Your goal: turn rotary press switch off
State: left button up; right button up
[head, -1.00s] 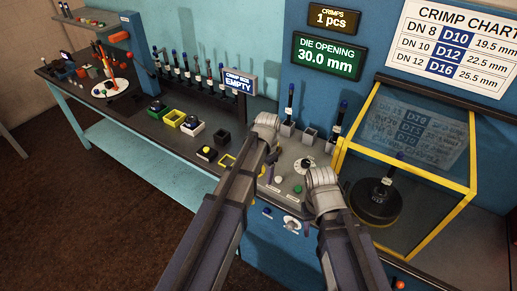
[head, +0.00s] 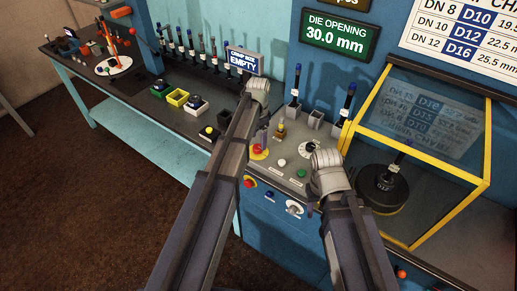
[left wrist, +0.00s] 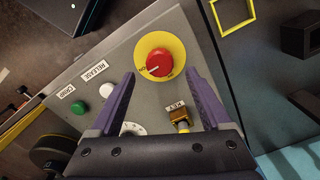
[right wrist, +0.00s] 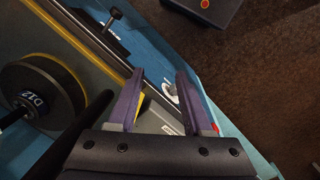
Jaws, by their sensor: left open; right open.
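A red rotary knob (left wrist: 160,63) with a white pointer line sits on a round yellow plate (left wrist: 149,43) marked with small lettering, in the left wrist view. The head view shows this red knob (head: 259,149) on the grey control panel (head: 292,170). My left gripper (left wrist: 160,73) is open, its fingertips on either side of the knob in the picture; I cannot tell whether they touch it. In the head view my left gripper (head: 257,93) hides its own fingers. My right gripper (right wrist: 160,74) is open and empty near the press's front edge.
A key switch (left wrist: 180,117), a white button (left wrist: 106,91) and a green button (left wrist: 78,108) share the panel. A silver rotary knob (head: 293,208) is on the blue front face. A yellow-framed guard (head: 412,247) stands right of the panel.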

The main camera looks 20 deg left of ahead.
aim_at(258, 146)
pick_arm(q)
notch_tip(258, 146, down, 4)
jog(key=shift+r+b, duration=0.2)
jog(key=shift+b, duration=1.05)
pick_arm(e)
notch_tip(258, 146, down, 4)
jog(key=shift+r, duration=0.2)
pick_arm(q)
grip_shut()
